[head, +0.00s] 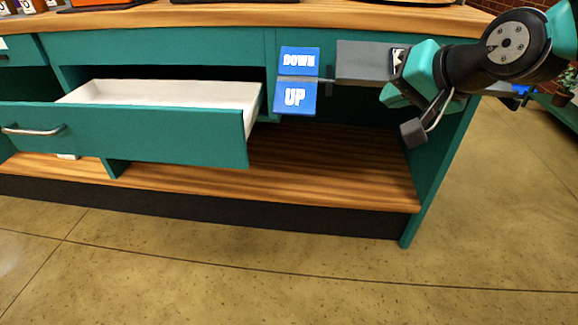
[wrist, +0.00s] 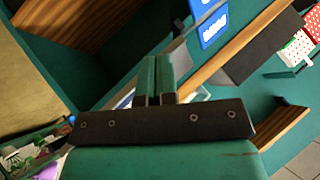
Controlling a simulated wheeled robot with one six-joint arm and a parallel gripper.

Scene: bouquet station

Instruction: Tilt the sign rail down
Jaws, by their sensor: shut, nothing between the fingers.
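The sign rail (head: 345,80) is a thin grey bar along the counter front, partly hidden behind my arm. At its left end are a blue DOWN plate (head: 298,62) and, below it, a blue UP plate (head: 295,97). A blue plate (wrist: 210,22) also shows at the top of the wrist view. A flat grey panel (head: 362,62) sits by the rail, just left of my gripper. My gripper (wrist: 156,62) is shut and empty, its green fingers side by side. In the head view my gripper (head: 393,94) is at the rail's right part; contact is unclear.
An open teal drawer (head: 180,133) with a white inside juts out at the left. A wooden lower shelf (head: 320,160) runs under the counter (head: 400,18). Open floor (head: 300,285) lies in front. Plants (head: 567,85) stand at the far right.

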